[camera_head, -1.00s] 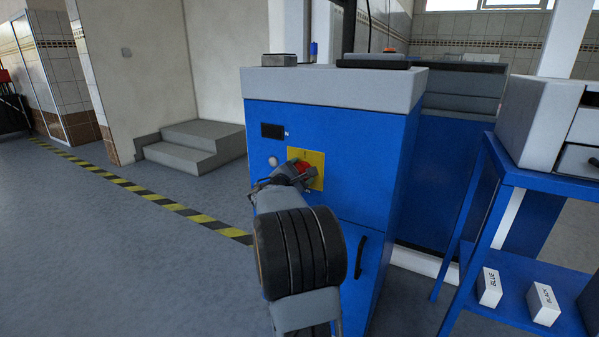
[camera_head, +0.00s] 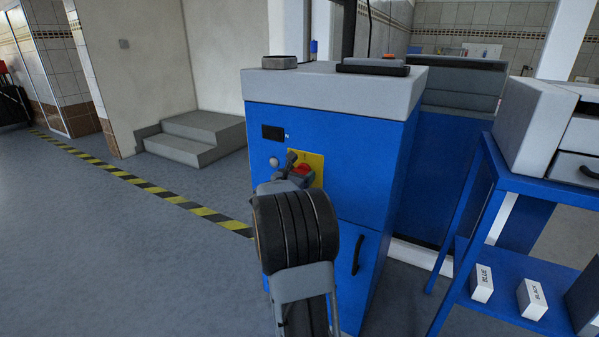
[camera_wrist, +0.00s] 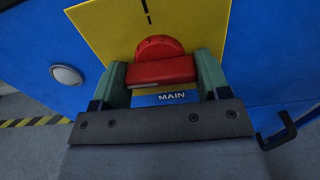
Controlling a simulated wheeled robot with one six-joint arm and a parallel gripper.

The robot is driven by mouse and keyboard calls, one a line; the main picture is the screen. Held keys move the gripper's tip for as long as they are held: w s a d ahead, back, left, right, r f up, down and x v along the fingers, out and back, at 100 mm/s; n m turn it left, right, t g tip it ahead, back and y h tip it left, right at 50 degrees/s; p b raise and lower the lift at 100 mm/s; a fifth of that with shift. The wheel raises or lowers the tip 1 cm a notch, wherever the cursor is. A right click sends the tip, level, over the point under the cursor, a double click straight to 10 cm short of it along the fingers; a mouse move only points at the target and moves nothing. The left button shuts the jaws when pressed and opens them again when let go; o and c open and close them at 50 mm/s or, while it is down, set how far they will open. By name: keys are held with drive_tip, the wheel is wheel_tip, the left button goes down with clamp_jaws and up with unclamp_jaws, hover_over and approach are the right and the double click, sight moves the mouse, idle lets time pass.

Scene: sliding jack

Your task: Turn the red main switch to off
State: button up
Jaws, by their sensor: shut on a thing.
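The red main switch (camera_wrist: 160,70) sits on a yellow plate (camera_wrist: 90,35) on the front of the blue cabinet (camera_head: 345,190). In the wrist view its bar handle lies crosswise, with a round red base behind it and a "MAIN" label below. My gripper (camera_wrist: 162,78) is shut on the handle, one greenish finger at each end of the bar. In the head view the switch (camera_head: 302,170) is partly hidden by my gripper (camera_head: 295,168), which looks tilted there.
A round pale button (camera_head: 273,162) and a dark display (camera_head: 272,132) are on the cabinet front beside the plate. A black door handle (camera_head: 358,255) is lower right. A blue shelf table (camera_head: 530,262) stands at the right. Open floor lies to the left.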

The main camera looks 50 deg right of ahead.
drive_tip(key=shift+n, duration=0.3)
idle(0.4)
drive_tip(key=o, duration=0.9)
drive_tip(key=shift+o, duration=0.2)
drive_tip(key=shift+a, duration=0.15)
drive_tip(key=p+v, duration=0.1)
drive_tip(key=v, duration=1.2)
drive_tip(key=shift+a+p, duration=0.3)
drive_tip(key=shift+p, duration=0.1)
drive_tip(key=shift+s, duration=0.1)
